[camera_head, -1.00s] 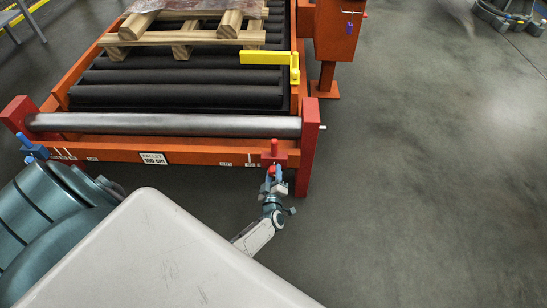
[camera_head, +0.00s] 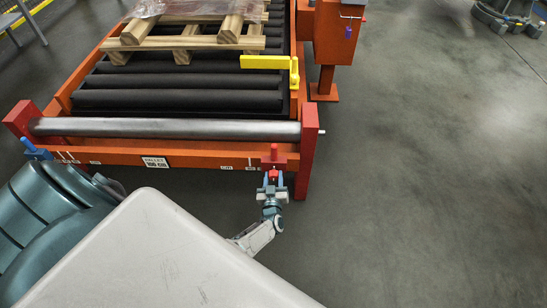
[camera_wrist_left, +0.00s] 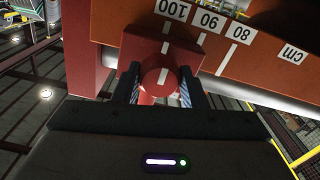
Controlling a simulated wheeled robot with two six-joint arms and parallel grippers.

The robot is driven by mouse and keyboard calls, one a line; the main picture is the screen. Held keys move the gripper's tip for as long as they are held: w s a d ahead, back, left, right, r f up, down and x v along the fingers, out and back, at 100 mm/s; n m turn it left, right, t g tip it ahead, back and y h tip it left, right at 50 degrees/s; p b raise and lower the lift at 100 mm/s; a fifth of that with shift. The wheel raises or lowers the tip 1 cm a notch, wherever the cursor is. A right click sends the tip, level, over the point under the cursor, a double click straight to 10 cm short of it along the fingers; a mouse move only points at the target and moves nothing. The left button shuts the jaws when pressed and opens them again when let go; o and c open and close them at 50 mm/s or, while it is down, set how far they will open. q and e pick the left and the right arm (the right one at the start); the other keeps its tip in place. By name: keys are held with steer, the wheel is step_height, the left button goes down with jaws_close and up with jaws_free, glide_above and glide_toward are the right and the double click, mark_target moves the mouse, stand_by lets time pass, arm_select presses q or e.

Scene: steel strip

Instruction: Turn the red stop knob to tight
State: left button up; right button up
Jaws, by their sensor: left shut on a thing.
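The red stop knob (camera_wrist_left: 160,77) is round, with a white line on its face, in the middle of the left wrist view. It sits on the front of a red stop block (camera_wrist_left: 146,47), which also has a white line; the two lines look roughly in line. In the head view the block (camera_head: 281,161) is at the right end of the orange front beam, with an upright red peg. My left gripper (camera_head: 272,181) is shut on the knob, a dark finger on each side in the wrist view (camera_wrist_left: 160,88). My right gripper is not in view. Any tight marking is not readable.
A scale marked 100, 90, 80 cm (camera_wrist_left: 208,22) runs along the beam. A blue stop (camera_head: 37,150) is at the beam's left end. A steel roller (camera_head: 165,128), a yellow arm (camera_head: 265,62) and a wooden pallet (camera_head: 183,42) lie behind.

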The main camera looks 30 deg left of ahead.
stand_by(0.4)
arm_select(q)
steer(key=o, duration=1)
steer(key=shift+s, duration=0.1)
steer(key=p+v, duration=0.1)
steer(key=v, duration=0.9)
steer(key=shift+s+d+f+p, duration=0.1)
steer(key=shift+s+d+p, duration=0.15)
steer(key=shift+p, duration=0.15)
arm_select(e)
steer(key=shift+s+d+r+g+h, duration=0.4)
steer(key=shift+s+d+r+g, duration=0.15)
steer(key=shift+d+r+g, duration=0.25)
arm_select(q)
steer(key=shift+w, duration=0.1)
